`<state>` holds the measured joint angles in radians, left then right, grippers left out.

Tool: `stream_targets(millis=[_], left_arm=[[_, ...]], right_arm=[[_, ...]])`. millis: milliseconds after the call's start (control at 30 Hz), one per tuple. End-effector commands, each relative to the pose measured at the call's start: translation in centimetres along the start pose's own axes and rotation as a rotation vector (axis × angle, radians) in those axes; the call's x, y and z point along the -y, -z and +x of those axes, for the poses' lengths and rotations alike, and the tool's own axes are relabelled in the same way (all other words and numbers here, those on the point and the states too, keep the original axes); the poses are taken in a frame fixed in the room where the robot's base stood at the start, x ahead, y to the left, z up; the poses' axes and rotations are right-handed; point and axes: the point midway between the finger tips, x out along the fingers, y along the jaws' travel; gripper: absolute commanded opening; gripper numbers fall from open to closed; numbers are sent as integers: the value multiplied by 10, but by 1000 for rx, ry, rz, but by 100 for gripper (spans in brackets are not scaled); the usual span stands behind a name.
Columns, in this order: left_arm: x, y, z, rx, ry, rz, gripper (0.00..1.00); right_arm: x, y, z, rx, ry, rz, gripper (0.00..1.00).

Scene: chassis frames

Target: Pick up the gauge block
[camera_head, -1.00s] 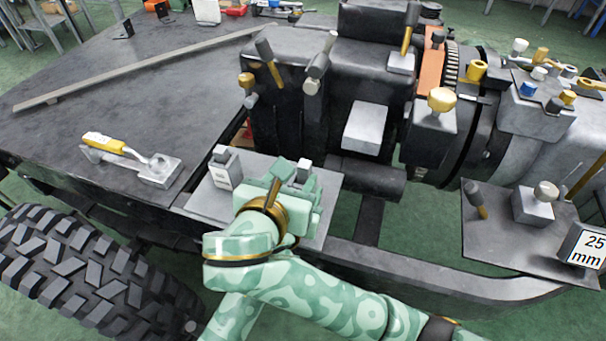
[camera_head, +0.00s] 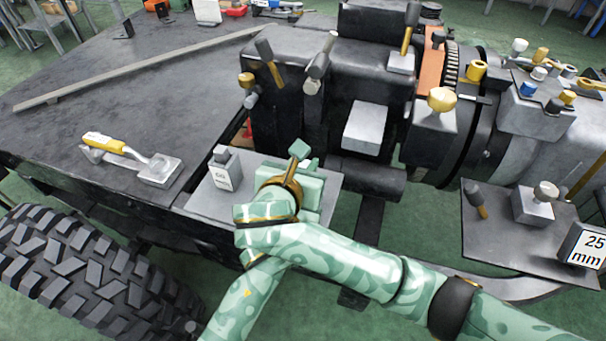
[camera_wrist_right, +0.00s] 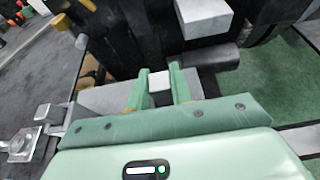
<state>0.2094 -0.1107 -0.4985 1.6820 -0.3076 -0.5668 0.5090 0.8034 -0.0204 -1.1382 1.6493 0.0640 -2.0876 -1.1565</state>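A small pale block, which looks like the gauge block (camera_wrist_right: 159,84), shows between the two green fingers of my right gripper (camera_wrist_right: 160,82) in the right wrist view. The fingers stand on either side of it, apart; contact cannot be made out. In the head view my right gripper (camera_head: 300,168) is over the grey plate (camera_head: 205,198) and hides this block. A larger block marked "25 mm" (camera_head: 583,246) is at the far right, away from the gripper. My left gripper is not in view.
A small labelled grey block (camera_head: 226,168) stands on the plate just left of my right gripper. The dark machine (camera_head: 350,130) rises close behind. A yellow-handled tool (camera_head: 115,145) lies on the dark panel at left. A tyre (camera_head: 90,275) is at lower left.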

Motion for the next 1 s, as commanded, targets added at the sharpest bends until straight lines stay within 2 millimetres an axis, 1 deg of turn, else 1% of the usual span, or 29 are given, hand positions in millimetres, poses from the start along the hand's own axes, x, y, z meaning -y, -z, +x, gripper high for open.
stream_targets(millis=[200, 300, 367, 600, 700, 833, 1000], left_arm=[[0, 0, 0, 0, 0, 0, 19], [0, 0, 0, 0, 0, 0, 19], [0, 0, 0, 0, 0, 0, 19], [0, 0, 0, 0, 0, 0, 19], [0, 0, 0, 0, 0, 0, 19], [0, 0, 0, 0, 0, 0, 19], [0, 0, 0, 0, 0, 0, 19]], right_arm=[[0, 0, 0, 0, -1, 0, 0], [-1, -5, -3, 0, -3, 2, 0], [-1, -12, -6, 1, -3, 3, 0], [-1, -61, -26, 0, -4, 5, 0], [-1, -78, -33, 0, -4, 4, 0], [-1, -90, -38, 0, -2, 2, 0], [0, -93, -39, 0, -1, 0, 0]])
